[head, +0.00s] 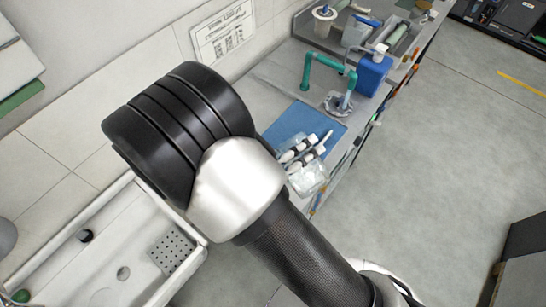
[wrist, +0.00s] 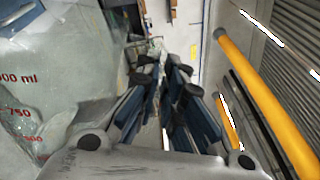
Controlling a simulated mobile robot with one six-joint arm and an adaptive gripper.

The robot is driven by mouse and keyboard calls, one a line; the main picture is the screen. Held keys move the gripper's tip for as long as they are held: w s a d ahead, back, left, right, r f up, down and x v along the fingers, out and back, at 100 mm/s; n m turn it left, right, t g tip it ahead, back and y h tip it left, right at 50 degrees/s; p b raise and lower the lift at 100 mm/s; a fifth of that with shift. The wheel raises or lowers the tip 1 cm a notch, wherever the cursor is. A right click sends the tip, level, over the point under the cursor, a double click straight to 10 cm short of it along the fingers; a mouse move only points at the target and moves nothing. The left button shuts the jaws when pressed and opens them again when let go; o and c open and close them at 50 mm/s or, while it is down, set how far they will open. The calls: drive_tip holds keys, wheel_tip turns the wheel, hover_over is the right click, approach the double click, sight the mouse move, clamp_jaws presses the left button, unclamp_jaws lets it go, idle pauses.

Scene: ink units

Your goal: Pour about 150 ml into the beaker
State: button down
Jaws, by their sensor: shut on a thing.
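A large clear vessel (wrist: 50,90) with red volume marks, among them 750 and ml, fills the left of the wrist view. My gripper (wrist: 165,80) is beside it, with its dark fingers close together. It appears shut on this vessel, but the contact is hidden. In the head view my gripper (head: 306,152) shows partly past my arm, with the clear vessel (head: 309,180) just below it, over the bench. My arm hides much of the bench. I cannot make out a separate beaker or a liquid level.
A blue mat (head: 315,122) lies on the bench. Beyond it stand a teal pipe-like stand (head: 308,70) and a blue container (head: 372,75). A white sink (head: 115,270) is at lower left. The floor (head: 460,130) at right is clear. An orange rail (wrist: 245,65) shows in the wrist view.

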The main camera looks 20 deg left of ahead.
drive_tip(key=shift+w+a+r+n, duration=0.1)
drive_tip(key=shift+w+a+n, duration=0.15)
drive_tip(key=shift+n, duration=0.15)
idle(0.8)
drive_tip(key=shift+w+a+n+p, duration=0.2)
drive_tip(key=shift+a+n+p, duration=0.4)
drive_tip(key=shift+p, duration=0.5)
drive_tip(key=shift+d, duration=0.2)
drive_tip(key=shift+s+d, duration=0.2)
drive_tip(key=shift+w+a+f+n+p, duration=0.3)
drive_tip(key=shift+w+a+n+p, duration=0.2)
drive_tip(key=shift+a+n+p, duration=0.15)
idle(0.7)
drive_tip(key=shift+d, duration=0.1)
